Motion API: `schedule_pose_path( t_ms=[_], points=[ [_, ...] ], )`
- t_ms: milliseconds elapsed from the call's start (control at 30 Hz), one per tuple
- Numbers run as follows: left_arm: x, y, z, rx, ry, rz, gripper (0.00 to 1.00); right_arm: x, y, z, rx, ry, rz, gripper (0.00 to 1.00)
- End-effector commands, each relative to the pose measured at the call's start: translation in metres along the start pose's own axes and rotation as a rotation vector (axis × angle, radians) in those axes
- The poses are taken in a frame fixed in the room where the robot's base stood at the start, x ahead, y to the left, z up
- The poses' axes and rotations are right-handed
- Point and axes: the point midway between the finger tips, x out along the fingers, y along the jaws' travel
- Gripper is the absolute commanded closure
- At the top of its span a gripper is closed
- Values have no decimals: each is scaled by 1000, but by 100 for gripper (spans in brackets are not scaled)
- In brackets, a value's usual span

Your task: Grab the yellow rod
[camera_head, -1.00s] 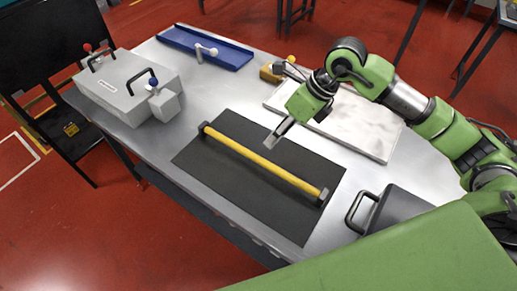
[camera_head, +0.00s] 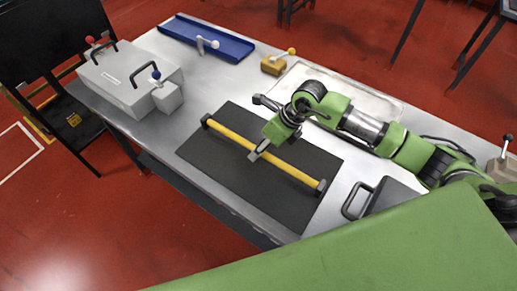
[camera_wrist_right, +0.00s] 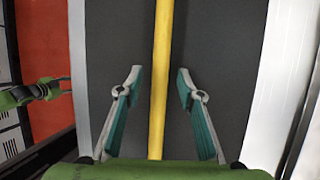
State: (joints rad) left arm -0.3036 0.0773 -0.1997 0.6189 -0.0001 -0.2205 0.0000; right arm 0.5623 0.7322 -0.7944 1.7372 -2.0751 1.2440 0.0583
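The yellow rod (camera_head: 228,133) lies across a dark mat (camera_head: 305,150) on the metal table, with a dark block at each end. In the head view my right gripper (camera_head: 258,152) is low over the rod's middle. In the right wrist view the rod (camera_wrist_right: 161,50) runs between the two fingers of my right gripper (camera_wrist_right: 158,86). These fingers stand apart, one on each side of the rod, with a gap to it on both sides. A green and dark part at the left edge of the wrist view may be my left arm; its fingers are unclear.
A grey box (camera_head: 118,92) with handles stands at the table's far left. A blue tray (camera_head: 200,38) and a yellow block with a lever (camera_head: 272,65) lie along the back. A pale plate (camera_head: 365,98) is behind my right arm. A dark case (camera_head: 388,195) stands to the right.

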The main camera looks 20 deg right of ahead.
Motion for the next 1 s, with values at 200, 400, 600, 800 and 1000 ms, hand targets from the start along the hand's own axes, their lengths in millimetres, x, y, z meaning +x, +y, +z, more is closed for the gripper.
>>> schedule_pose_path(
  t_ms=[200, 400, 600, 800, 1000],
  points=[
    [0, 0, 1, 1, -1, 0, 60, 0, 0, 0, 0, 0, 0, 86],
    [0, 0, -1, 1, 0, 0, 60, -1, 0, 1, 0, -3, 0, 100],
    [1, -2, -3, 2, 4, -2, 60, -2, 0, 2, 0, -3, 0, 100],
    [8, -3, -4, 2, 6, -3, 60, -10, 1, 5, -2, -5, 0, 100],
    [19, -3, -3, 2, 7, -3, 60, -37, 15, 13, -7, -6, 0, 100]
  ],
)
